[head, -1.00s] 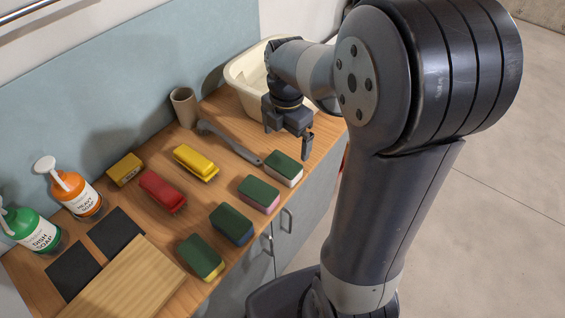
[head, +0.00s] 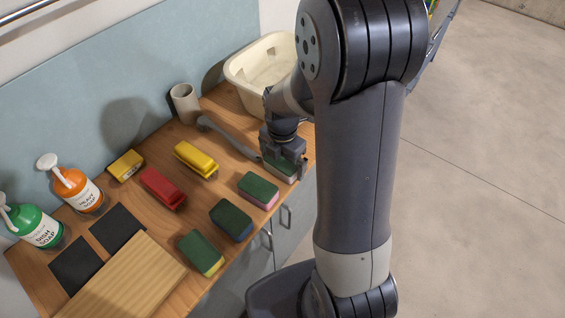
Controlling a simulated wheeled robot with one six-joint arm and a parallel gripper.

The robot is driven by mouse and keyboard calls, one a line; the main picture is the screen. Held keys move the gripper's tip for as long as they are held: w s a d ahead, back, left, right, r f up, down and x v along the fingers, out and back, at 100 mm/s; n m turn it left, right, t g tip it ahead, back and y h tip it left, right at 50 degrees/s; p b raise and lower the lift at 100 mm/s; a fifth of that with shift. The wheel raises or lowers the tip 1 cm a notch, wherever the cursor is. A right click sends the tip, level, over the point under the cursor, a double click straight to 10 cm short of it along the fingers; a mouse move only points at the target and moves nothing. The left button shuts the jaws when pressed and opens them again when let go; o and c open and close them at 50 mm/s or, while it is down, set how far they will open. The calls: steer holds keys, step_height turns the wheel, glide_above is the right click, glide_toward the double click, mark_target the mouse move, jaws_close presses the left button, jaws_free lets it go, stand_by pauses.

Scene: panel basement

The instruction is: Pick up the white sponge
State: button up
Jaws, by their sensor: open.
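The white sponge (head: 287,174), with a dark green top, lies at the right end of the sponge row, near the counter's front edge. It is largely hidden under my gripper. My gripper (head: 282,164) is open and pointing down, right over this sponge, with its fingers low around or beside it. I cannot tell whether they touch it.
A pink-sided sponge (head: 258,190), a blue-sided one (head: 231,220) and a yellow-sided one (head: 201,253) lie to the left. A long-handled brush (head: 229,137) lies close behind my gripper. A cream basin (head: 262,68) stands beyond; yellow (head: 196,159) and red (head: 162,187) brushes lie further left.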

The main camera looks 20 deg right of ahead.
mark_target(283, 160)
steer(key=shift+f, duration=0.45)
steer(key=shift+c, duration=0.6)
steer(key=c, duration=0.7)
step_height(283, 160, up, 10)
steer(key=shift+r+b, duration=0.1)
steer(key=shift+b, duration=0.3)
steer(key=o, duration=0.4)
steer(key=c, duration=0.3)
